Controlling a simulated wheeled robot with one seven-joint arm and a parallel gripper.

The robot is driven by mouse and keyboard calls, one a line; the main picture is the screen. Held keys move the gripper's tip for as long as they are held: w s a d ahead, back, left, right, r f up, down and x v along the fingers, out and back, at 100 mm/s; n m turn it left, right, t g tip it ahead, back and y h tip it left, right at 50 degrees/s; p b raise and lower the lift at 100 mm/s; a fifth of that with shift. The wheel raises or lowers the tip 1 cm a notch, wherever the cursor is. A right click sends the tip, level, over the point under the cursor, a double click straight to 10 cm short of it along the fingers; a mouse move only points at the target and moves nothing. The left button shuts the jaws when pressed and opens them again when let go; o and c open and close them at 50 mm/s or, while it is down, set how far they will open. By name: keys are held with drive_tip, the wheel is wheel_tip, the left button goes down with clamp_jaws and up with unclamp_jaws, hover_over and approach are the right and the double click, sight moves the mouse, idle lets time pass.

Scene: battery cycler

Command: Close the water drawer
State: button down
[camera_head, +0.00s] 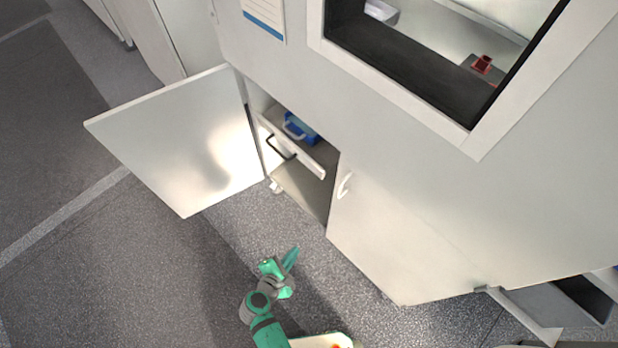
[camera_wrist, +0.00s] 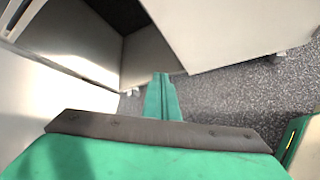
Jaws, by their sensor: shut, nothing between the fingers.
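The drawer (camera_head: 312,168) sits in the open cabinet compartment, partly pulled out. It has a pale front with a dark bar handle (camera_head: 281,147). A blue container with a pale handle (camera_head: 299,128) shows behind the front. My green gripper (camera_head: 293,253) is in front of the cabinet, below the drawer in the picture and apart from it. Its fingers are shut together and empty, and they also show in the wrist view (camera_wrist: 162,90). In the wrist view a dark compartment opening lies beyond the fingertips; I cannot tell the drawer there for sure.
The left cabinet door (camera_head: 180,140) stands swung wide open to the left of the compartment. The right door (camera_head: 400,235) with a white handle (camera_head: 345,185) is closed. A window with a dark frame (camera_head: 400,65) is above. The grey floor in front is clear.

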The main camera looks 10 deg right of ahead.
drive_tip(key=w+r+n+t+h, duration=0.1)
drive_tip(key=w+r+n+h, duration=0.4)
drive_tip(key=w, duration=0.4)
drive_tip(key=h, duration=0.3)
approach(316, 172)
drive_tip(key=shift+t, duration=0.4)
drive_tip(key=x, duration=0.6)
drive_tip(key=shift+d, duration=0.25)
drive_tip(key=shift+d, duration=0.15)
